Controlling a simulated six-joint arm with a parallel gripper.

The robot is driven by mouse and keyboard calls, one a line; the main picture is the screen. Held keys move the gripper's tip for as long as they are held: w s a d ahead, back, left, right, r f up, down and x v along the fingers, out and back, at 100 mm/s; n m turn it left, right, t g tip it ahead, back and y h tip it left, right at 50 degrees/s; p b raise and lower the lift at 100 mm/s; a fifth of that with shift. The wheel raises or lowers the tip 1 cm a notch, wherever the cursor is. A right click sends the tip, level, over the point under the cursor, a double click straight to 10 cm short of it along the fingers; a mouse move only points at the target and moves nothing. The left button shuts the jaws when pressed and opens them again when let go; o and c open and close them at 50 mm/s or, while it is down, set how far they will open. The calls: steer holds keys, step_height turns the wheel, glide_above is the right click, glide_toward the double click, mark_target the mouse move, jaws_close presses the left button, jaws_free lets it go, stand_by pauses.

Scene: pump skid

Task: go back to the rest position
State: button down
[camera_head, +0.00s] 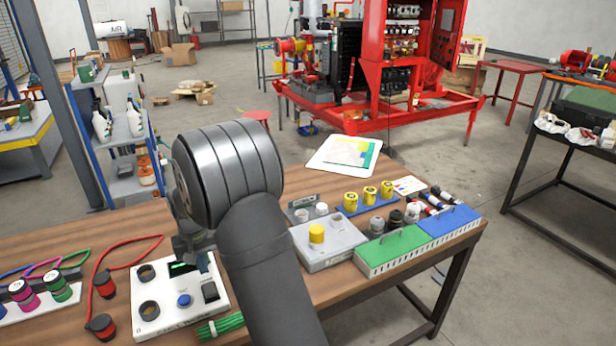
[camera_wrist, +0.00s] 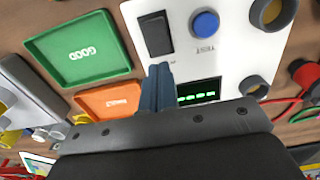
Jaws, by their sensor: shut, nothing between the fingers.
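My gripper (camera_head: 196,258) hangs over the back part of a white test box (camera_head: 150,324) on the wooden bench. In the wrist view its fingers (camera_wrist: 158,85) are together with nothing between them. They are in front of the box, between the black rocker switch (camera_wrist: 155,33) and the lit green display (camera_wrist: 198,92). I cannot tell whether the fingertips touch the box. The box also has a blue button (camera_head: 184,300) and two dark round sockets. My arm hides part of the bench to the right of the box.
In the wrist view a green tray (camera_wrist: 82,48) marked GOOD and an orange tray (camera_wrist: 108,101) lie beside the box.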

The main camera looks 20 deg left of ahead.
step_height(320, 180, down, 5)
steer(key=shift+f, duration=0.1)
steer(key=shift+r, duration=0.2)
steer(key=shift+r, duration=4.55)
step_height(320, 180, up, 9)
steer(key=t+y, duration=0.1)
glide_above(208, 286)
steer(key=s+d, duration=0.3)
steer(key=shift+s+d+r, duration=0.2)
steer(key=shift+r, duration=0.6)
